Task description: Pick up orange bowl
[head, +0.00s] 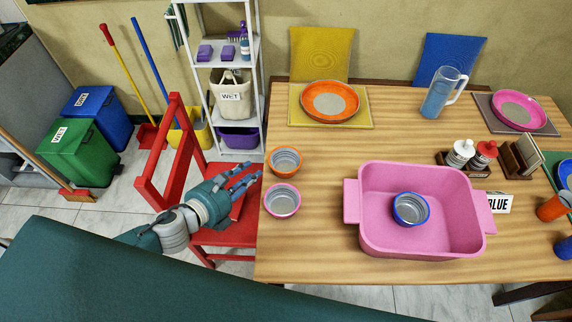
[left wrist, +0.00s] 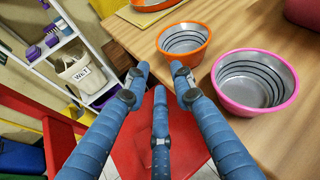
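The orange bowl (head: 285,162) stands upright on the wooden table near its left edge, just behind a pink bowl (head: 282,201). In the left wrist view the orange bowl (left wrist: 184,40) is ahead of the fingertips, slightly right, with the pink bowl (left wrist: 255,80) nearer on the right. Both bowls have grey ringed insides and look empty. My left gripper (head: 245,181) is open and empty over the red chair, left of the table edge and apart from both bowls. In the left wrist view its blue fingers (left wrist: 158,82) are spread. My right gripper is not seen.
A pink tub (head: 450,240) on the table holds a blue-rimmed bowl (head: 410,209). An orange plate (head: 330,101) lies on a yellow mat behind the orange bowl. The red chair (head: 225,236) and white shelf (head: 255,60) are left of the table. Bare wood lies right of the orange bowl.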

